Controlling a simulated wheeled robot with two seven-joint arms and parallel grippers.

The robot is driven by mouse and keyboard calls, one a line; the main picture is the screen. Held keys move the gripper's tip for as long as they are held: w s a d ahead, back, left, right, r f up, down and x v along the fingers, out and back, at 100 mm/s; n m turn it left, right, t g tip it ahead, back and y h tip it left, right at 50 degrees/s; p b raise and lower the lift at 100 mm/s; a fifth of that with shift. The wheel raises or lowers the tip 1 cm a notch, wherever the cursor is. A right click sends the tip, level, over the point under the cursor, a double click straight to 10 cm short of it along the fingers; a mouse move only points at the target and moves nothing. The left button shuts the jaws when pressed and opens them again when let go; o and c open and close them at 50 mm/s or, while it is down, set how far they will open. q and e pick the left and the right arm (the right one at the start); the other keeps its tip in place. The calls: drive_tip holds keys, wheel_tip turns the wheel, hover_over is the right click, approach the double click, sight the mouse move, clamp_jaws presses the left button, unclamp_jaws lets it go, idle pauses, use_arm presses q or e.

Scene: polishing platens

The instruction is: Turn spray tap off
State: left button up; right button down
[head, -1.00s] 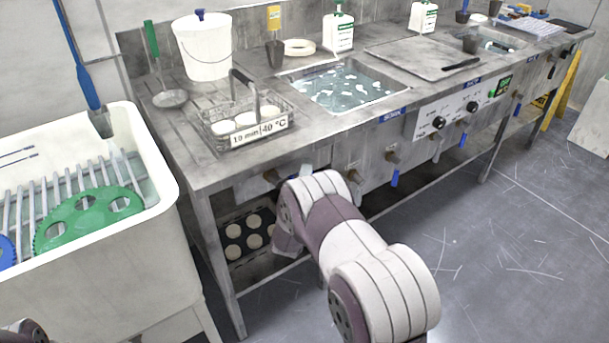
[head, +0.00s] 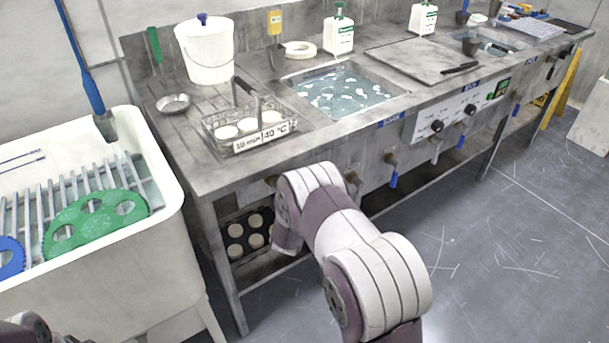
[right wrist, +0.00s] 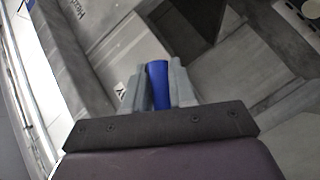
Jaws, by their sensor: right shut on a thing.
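In the right wrist view my right gripper (right wrist: 157,90) is shut on a blue lever (right wrist: 157,84), its two grey fingers on either side. The tap body behind the lever cannot be made out, and no label tells which tap this is. In the head view my right arm reaches to the bench front below the wire basket, and its own forearm hides the gripper and the held lever. Other taps sit along the bench front, among them one with a hanging blue lever (head: 394,179). My left gripper is out of view.
The steel bench (head: 205,183) carries a wire basket (head: 208,132), a white bucket (head: 207,55) and a water basin (head: 341,92). A dark tray (head: 262,211) of round pieces sits on the lower shelf. A white sink (head: 160,250) stands left.

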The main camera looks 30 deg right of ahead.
drive_tip(key=a+f+m+g+y+p, duration=0.3)
drive_tip(key=a+m+y, duration=0.3)
drive_tip(key=y, duration=0.3)
drive_tip(key=shift+s+a+f+p, duration=0.3)
drive_tip(key=shift+a+f+p, duration=0.1)
drive_tip(key=shift+f, duration=0.15)
idle(0.3)
drive_tip(key=c, duration=1)
unclamp_jaws()
drive_tip(key=shift+c, duration=0.2)
